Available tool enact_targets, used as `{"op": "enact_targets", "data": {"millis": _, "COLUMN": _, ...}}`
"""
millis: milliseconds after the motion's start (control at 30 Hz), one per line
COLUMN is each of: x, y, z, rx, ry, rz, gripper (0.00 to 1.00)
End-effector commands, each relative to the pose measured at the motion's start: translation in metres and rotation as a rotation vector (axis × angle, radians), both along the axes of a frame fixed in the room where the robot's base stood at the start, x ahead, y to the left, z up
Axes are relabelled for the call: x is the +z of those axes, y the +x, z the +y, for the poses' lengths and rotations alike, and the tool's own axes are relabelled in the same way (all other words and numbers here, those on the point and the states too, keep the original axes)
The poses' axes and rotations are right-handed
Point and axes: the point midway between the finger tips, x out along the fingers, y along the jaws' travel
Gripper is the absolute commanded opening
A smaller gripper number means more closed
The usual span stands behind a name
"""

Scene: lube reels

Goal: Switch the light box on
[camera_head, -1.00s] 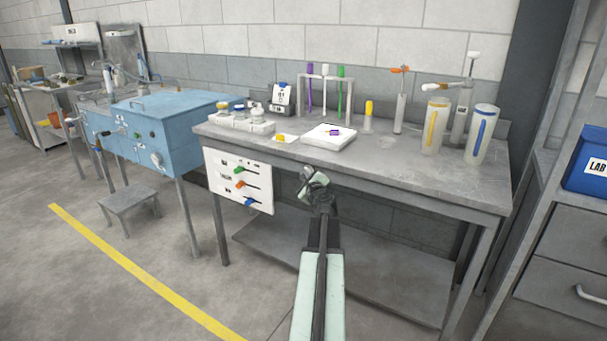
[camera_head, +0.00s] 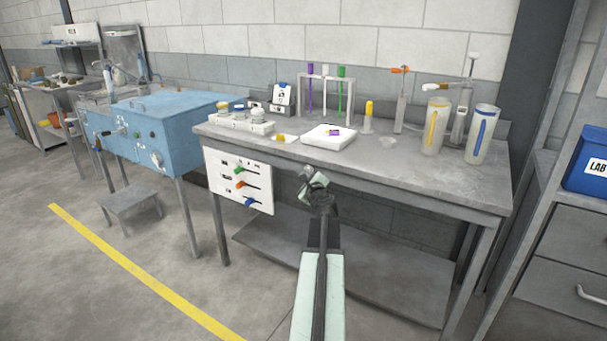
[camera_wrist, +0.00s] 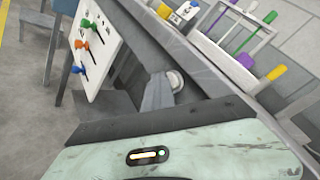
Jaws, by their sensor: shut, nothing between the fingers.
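My gripper (camera_head: 308,172) is shut and empty in front of the bench's front edge, below and just left of the box. In the wrist view the purple piece (camera_wrist: 244,60) shows to the upper right, beyond my gripper (camera_wrist: 172,82).
A white panel (camera_head: 225,182) with green, orange and blue sliders hangs at the bench's left front. A rack (camera_head: 326,78), a yellow-topped holder (camera_head: 368,112) and two cylinders (camera_head: 435,130) stand on the bench. A blue cabinet (camera_head: 180,120) and stool (camera_head: 130,198) are left.

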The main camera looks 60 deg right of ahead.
Motion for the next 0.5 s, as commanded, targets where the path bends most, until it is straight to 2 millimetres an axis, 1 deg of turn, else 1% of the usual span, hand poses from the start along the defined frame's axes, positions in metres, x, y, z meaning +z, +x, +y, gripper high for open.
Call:
{"op": "enact_targets", "data": {"millis": 33, "x": 0.0, "y": -0.003, "z": 0.005, "rx": -0.006, "ry": -0.001, "rz": 0.001, "gripper": 0.0}}
{"op": "enact_targets", "data": {"millis": 400, "x": -0.001, "y": 0.0, "z": 0.051, "rx": 0.001, "ry": -0.001, "rz": 0.001, "gripper": 0.0}}
{"op": "enact_targets", "data": {"millis": 500, "x": -0.001, "y": 0.0, "z": 0.056, "rx": 0.001, "ry": -0.001, "rz": 0.001, "gripper": 0.0}}
